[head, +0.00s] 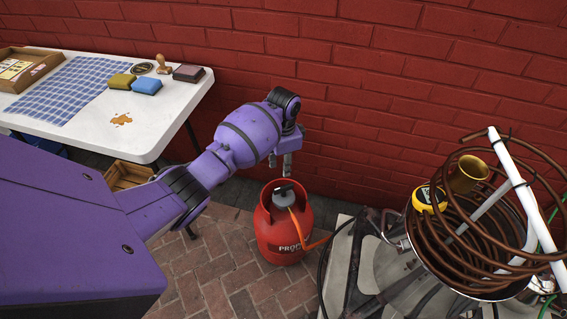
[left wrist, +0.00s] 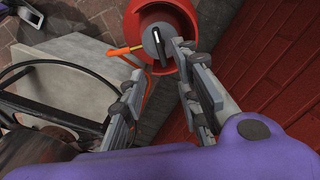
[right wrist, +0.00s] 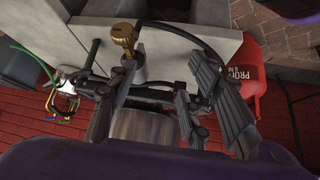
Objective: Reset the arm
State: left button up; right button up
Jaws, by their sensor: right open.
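My left gripper (head: 283,162) points down above the red gas bottle (head: 283,228) in the head view. In the left wrist view its two fingers (left wrist: 157,62) stand apart with nothing between them, and the bottle's grey regulator with a black lever (left wrist: 157,43) lies beyond the tips. My right gripper does not show in the head view. In the right wrist view its fingers (right wrist: 162,68) are spread and empty. A brass knob (right wrist: 124,40) shows beyond the left finger; I cannot tell whether they touch.
A steel pot (head: 478,290) with a copper coil (head: 485,235), a yellow timer (head: 429,199) and a white tube stands on a burner stand at right. An orange hose (head: 318,243) runs from the bottle. A white table (head: 172,100) holds sponges and a blue cloth (head: 72,88). A brick wall closes the back.

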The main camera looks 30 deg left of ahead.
pick_arm(q)
jog(key=shift+r, duration=0.2)
dwell(0.4)
jog(key=w+d+r+n+t, duration=0.1)
jog(key=w+d+r+t, duration=0.2)
jog(key=w+t, duration=0.35)
jog(key=s+d+f+n+t+h+p, duration=0.1)
jog(key=s+d+f+n+t+p, duration=0.2)
jog(key=s+d, duration=0.4)
jog(key=s+r+n+p, duration=0.2)
jog(key=s+p, duration=0.6)
jog(key=s, duration=3.1)
jog(key=shift+s+d+r+n+g+y, duration=0.3)
jog(key=shift+d+r+n+g, duration=0.15)
jog(key=shift+n, duration=0.15)
pick_arm(e)
jog(key=w+a+r+t, duration=0.1)
jog(key=w+r, duration=0.2)
jog(key=r, duration=0.8)
jog(key=shift+w+r, duration=0.2)
jog(key=shift+w, duration=0.2)
